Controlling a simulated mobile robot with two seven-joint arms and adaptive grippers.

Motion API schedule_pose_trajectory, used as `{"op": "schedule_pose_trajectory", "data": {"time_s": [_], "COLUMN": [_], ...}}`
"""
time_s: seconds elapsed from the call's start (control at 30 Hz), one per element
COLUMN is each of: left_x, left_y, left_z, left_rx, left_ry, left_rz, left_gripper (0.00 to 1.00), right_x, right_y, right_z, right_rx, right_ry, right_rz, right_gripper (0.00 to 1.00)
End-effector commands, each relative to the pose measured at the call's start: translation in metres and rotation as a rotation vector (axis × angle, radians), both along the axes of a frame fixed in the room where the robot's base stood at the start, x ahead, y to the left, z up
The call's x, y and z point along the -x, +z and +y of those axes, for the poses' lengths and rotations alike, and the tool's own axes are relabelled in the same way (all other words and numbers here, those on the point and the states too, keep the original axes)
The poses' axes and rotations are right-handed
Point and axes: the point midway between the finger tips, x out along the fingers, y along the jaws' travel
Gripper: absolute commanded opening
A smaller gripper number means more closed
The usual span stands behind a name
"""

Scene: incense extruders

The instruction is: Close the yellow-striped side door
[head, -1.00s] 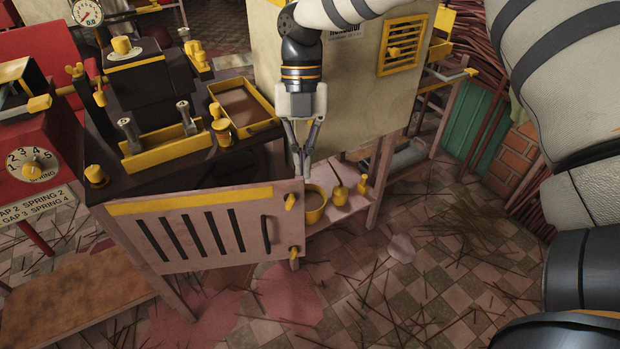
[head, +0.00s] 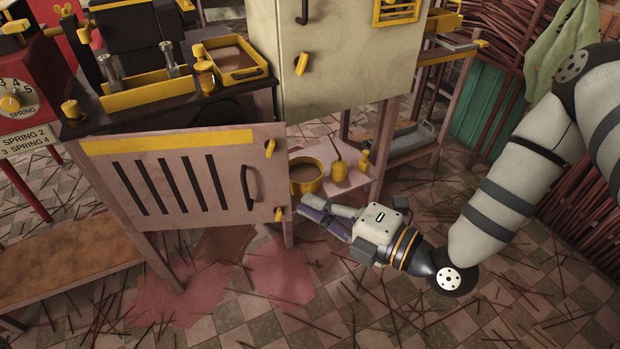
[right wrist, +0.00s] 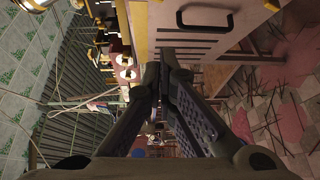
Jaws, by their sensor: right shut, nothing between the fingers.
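The side door (head: 218,170) is a pale pink panel with a yellow stripe along its top, dark slots and a black handle (head: 249,188). It stands ajar: its right edge juts out from the dark machine body, with a gap above it widening to the right. Yellow latches (head: 279,213) sit on its right edge. My right gripper (head: 306,208) is shut and empty, low beside the door's right edge, fingers pointing left. I cannot tell whether it touches. In the right wrist view, its closed fingers (right wrist: 165,72) lie beside the slotted door (right wrist: 190,22). My left gripper is out of view.
A shelf (head: 345,172) behind the door's right edge holds a yellow-rimmed bowl (head: 305,178) and small yellow items. A cream cabinet (head: 345,70) stands behind. Sticks litter the checkered floor (head: 400,315). A low wooden bench (head: 60,245) is at left.

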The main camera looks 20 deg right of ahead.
Motion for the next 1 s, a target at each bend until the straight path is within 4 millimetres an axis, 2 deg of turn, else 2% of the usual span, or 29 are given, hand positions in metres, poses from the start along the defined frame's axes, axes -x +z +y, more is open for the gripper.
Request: {"op": "schedule_pose_trajectory", "data": {"time_s": [0.1, 0.23, 0.63, 0.8, 1.0], "left_x": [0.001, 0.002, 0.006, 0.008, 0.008], "left_y": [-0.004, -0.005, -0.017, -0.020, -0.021], "left_z": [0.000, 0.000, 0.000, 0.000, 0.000], "left_rx": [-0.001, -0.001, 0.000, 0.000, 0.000], "left_ry": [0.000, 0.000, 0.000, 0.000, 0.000], "left_rz": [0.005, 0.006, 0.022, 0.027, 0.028], "left_gripper": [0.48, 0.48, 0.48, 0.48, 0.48], "right_x": [0.005, -0.008, -0.086, -0.112, -0.123], "right_y": [0.012, 0.015, 0.014, 0.015, 0.015], "right_z": [-0.005, 0.000, 0.037, 0.027, 0.023], "right_rx": [-0.057, -0.062, -0.060, -0.060, -0.060], "right_ry": [-0.043, -0.048, -0.049, -0.050, -0.049], "right_rz": [-0.053, -0.063, -0.062, -0.062, -0.061], "right_gripper": [0.00, 0.00, 0.00, 0.00, 0.00]}}
